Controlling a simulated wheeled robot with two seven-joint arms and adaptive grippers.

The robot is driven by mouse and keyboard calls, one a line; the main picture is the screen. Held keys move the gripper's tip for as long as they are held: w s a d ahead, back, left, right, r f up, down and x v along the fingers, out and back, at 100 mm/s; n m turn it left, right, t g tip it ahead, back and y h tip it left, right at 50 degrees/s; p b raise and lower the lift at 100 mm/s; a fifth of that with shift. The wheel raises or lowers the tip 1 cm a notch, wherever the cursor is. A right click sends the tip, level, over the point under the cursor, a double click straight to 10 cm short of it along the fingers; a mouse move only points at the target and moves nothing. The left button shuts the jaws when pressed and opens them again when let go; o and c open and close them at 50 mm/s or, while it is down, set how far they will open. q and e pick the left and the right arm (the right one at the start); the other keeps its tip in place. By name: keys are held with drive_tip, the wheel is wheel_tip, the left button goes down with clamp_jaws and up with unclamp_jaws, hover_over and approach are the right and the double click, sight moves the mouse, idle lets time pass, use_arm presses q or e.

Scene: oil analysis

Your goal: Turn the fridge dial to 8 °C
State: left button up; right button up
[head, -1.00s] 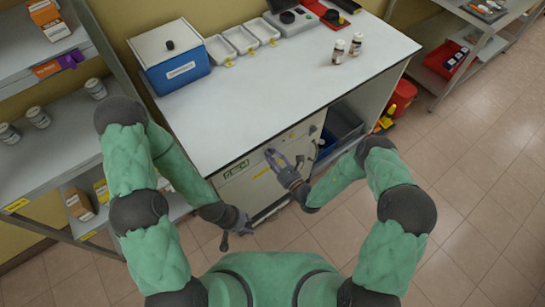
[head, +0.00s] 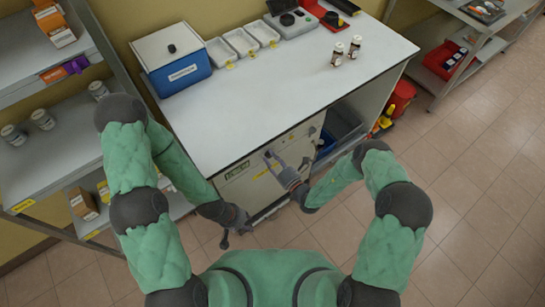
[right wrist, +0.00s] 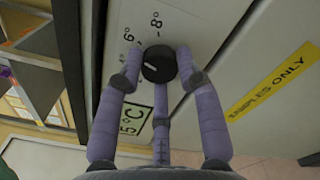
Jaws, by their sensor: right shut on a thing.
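The fridge (head: 248,192) is a pale unit under the white bench. Its black round dial (right wrist: 158,64) shows in the right wrist view, with degree marks including 6° and 8° around it.
A yellow "samples only" label (right wrist: 272,82) is on the fridge front. The bench top (head: 270,90) above holds a blue box (head: 180,78), trays and two small bottles. A shelf rack (head: 52,150) stands at left. The floor at right is clear.

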drive_tip(key=m, duration=0.2)
drive_tip(key=m+p, duration=0.1)
drive_tip(key=m, duration=0.2)
drive_tip(key=shift+s+a+f+m, duration=0.1)
drive_tip(key=shift+s+m, duration=0.1)
drive_tip(key=shift+m, duration=0.1)
drive_tip(key=m, duration=0.4)
drive_tip(key=shift+m+p, duration=0.3)
drive_tip(key=shift+p, duration=0.1)
drive_tip(key=shift+a, duration=0.1)
drive_tip(key=o, duration=1.1)
drive_tip(key=shift+o, duration=0.3)
drive_tip(key=shift+w, duration=0.1)
drive_tip(key=shift+s+d, duration=0.4)
drive_tip(key=shift+d, duration=0.05)
drive_tip(key=v, duration=1.1)
drive_tip(key=shift+a, duration=0.15)
